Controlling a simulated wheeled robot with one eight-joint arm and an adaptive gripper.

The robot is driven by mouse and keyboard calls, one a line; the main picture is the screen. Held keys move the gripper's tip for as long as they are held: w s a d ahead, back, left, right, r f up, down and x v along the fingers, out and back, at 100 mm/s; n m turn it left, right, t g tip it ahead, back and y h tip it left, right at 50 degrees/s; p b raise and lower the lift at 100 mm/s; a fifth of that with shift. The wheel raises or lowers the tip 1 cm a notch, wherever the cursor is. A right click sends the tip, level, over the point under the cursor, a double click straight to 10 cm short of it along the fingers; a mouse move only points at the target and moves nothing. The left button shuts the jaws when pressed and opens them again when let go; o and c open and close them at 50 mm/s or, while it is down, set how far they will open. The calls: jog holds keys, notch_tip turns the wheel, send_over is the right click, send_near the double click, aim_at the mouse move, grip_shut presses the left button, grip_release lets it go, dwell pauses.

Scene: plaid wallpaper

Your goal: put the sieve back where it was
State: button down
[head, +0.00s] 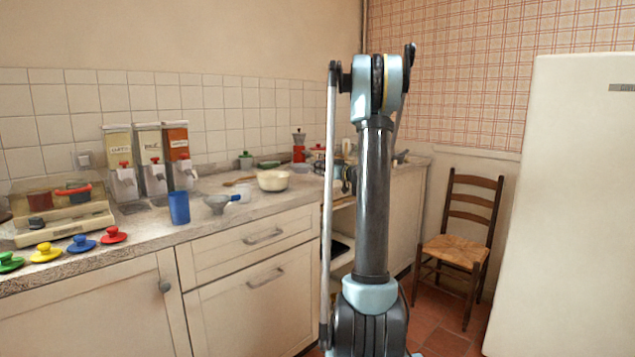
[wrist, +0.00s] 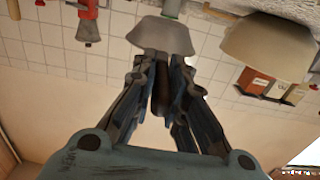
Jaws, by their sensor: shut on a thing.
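The wrist view looks upside down, with the counter along its top. My gripper (wrist: 164,72) is shut on a dark, narrow handle between its fingers. A grey, shallow bowl shape (wrist: 162,35) sits just beyond the fingertips and seems to be the head of the held sieve; its mesh cannot be made out. In the head view my arm stands upright in front of the counter and hides most of my gripper and what it holds. I cannot tell there how high the sieve is above the counter.
A cream pan (head: 272,181) stands on the counter (head: 150,222); a grey funnel-like thing (head: 217,203) and a blue cup (head: 179,207) are left of it. A red moka pot (head: 299,147) stands farther back. A chair (head: 460,245) stands right.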

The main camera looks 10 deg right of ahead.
jog(key=shift+f, duration=2.25)
jog(key=c, duration=1.6)
grip_release()
